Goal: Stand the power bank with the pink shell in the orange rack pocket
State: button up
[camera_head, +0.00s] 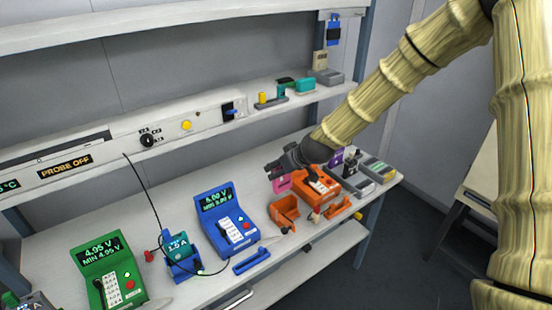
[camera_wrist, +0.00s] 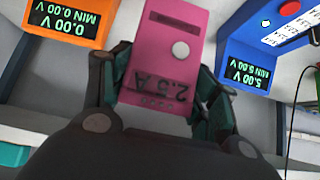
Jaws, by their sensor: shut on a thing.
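In the head view my gripper (camera_head: 285,165) is shut on the pink power bank (camera_head: 281,183), of which only a small part shows below the fingers. It is above the bench, behind the orange rack pocket (camera_head: 284,213) and left of the orange meter. The orange rack pocket looks empty in the head view. I cannot make it out in the wrist view.
An orange meter (camera_head: 318,184) stands right of the rack and reads 0.00 V in the wrist view (camera_wrist: 68,20). A blue meter (camera_head: 228,222) stands to its left. A teal power bank (camera_head: 178,247) stands in a blue rack. A green meter (camera_head: 108,270) is at front left.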

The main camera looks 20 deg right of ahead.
aim_at(283, 177)
jog(key=shift+w+a+r, duration=0.1)
jog(key=shift+w, duration=0.05)
jog(key=shift+r, duration=0.15)
jog(key=shift+s+r, duration=0.3)
jog(key=shift+s, duration=0.2)
jog(key=shift+w+f, duration=0.3)
jog(key=shift+f, duration=0.3)
jog(key=shift+s+f+b, duration=0.3)
jog(key=shift+f+b, duration=0.05)
jog(key=shift+b, duration=0.2)
notch_tip(283, 177, down, 2)
jog(key=shift+b, duration=0.5)
jog(key=shift+s+f, duration=0.15)
